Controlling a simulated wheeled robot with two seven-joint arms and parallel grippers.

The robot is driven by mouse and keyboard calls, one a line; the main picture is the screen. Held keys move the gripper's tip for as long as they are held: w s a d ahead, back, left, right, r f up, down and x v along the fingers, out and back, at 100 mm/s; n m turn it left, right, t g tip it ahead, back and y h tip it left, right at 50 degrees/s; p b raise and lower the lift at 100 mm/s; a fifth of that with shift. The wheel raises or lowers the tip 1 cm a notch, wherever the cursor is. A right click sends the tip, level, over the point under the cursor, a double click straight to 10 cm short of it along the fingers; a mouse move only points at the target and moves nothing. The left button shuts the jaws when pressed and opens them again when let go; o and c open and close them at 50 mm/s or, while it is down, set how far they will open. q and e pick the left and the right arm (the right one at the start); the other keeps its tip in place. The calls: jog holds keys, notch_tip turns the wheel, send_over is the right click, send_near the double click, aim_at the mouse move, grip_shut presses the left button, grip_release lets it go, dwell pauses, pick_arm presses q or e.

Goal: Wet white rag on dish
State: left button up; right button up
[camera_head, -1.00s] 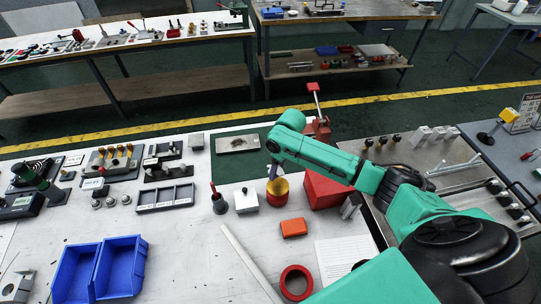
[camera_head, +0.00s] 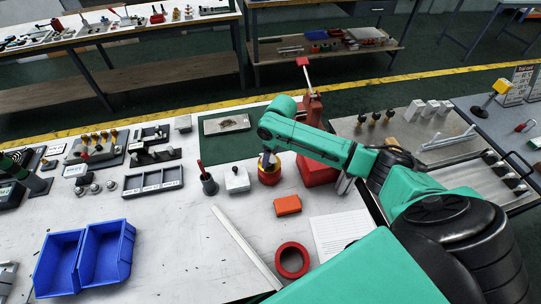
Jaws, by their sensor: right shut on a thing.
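A red can with a yellow top (camera_head: 269,174) stands on the pale workbench; its top looks like the dish. My right gripper (camera_head: 268,159) points down right at this top and partly covers it. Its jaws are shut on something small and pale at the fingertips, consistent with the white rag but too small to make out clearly. I cannot tell whether it touches the dish. My left gripper is not in view.
Close to the can are a white box-like container (camera_head: 237,180), a dark pot with a red handle (camera_head: 209,184), an orange block (camera_head: 287,205) and a red tape ring (camera_head: 292,260). Blue bins (camera_head: 106,252) stand front left. A red stand (camera_head: 317,171) is behind my right arm.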

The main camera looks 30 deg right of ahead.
jog(key=shift+f, duration=0.35)
dwell(0.4)
jog(key=shift+f+b, duration=0.4)
jog(key=shift+f, duration=0.25)
dwell(0.4)
dwell(0.5)
notch_tip(320, 180, up, 7)
jog(key=p, duration=0.8)
jog(key=shift+r, duration=0.15)
dwell(0.3)
